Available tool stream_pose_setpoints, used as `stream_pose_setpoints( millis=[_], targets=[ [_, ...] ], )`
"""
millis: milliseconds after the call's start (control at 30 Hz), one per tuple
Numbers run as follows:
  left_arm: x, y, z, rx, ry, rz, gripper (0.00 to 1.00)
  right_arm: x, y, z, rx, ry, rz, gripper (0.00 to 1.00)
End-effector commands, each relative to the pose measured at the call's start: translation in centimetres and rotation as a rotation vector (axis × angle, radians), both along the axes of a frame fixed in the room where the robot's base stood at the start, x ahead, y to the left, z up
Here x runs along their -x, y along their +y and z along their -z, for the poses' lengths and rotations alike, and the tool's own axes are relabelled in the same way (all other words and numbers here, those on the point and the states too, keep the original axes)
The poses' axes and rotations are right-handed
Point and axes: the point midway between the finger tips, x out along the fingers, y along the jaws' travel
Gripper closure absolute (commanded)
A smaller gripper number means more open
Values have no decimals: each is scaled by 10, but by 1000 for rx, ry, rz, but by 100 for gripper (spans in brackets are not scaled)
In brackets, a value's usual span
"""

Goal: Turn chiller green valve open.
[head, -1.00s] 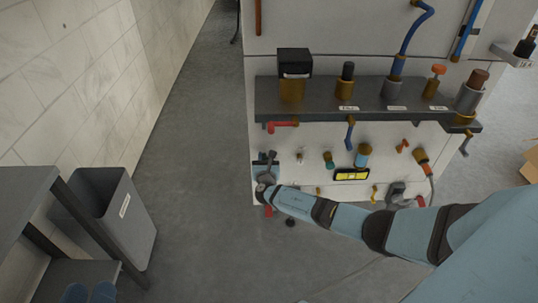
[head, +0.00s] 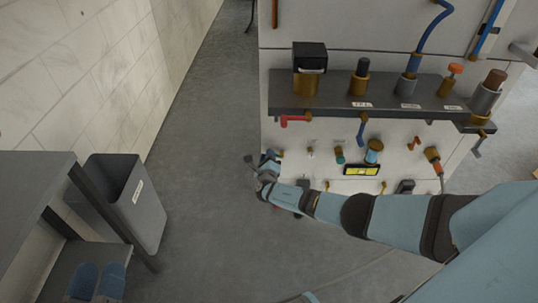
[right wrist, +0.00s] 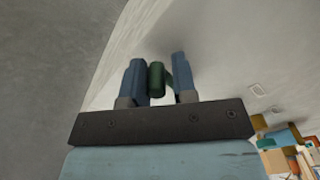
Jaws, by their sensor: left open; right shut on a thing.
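A green valve handle (right wrist: 156,78) shows in the right wrist view as a short upright cylinder. The blue fingers of my right gripper (right wrist: 157,84) stand on both sides of it and are shut on it. In the head view my right gripper (head: 270,160) is at the lower left edge of the white machine panel (head: 395,133), and the handle is hidden there.
A dark shelf (head: 335,102) with several pipe fittings juts out above the panel. Red (head: 297,118) and blue (head: 362,132) handles hang under it. A small teal-green fitting (head: 340,156) is on the panel. A grey bin (head: 140,205) stands left; the floor between is clear.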

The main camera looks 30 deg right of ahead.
Motion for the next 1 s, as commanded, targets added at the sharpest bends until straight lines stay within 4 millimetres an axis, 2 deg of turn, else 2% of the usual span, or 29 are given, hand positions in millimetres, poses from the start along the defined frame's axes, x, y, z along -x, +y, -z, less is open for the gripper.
stream_pose_setpoints(
  millis=[100,433,967,1000],
  targets=[
    [0,0,0,-2,2,1,57,1,3,8,61,44,-2,98],
    [-1,0,0,-3,2,3,57,2,3,16,172,114,-2,99],
    [0,0,3,-5,9,3,57,4,1,19,192,130,0,100],
    [0,0,3,-6,10,3,57,4,0,20,192,131,1,74]
  ],
)
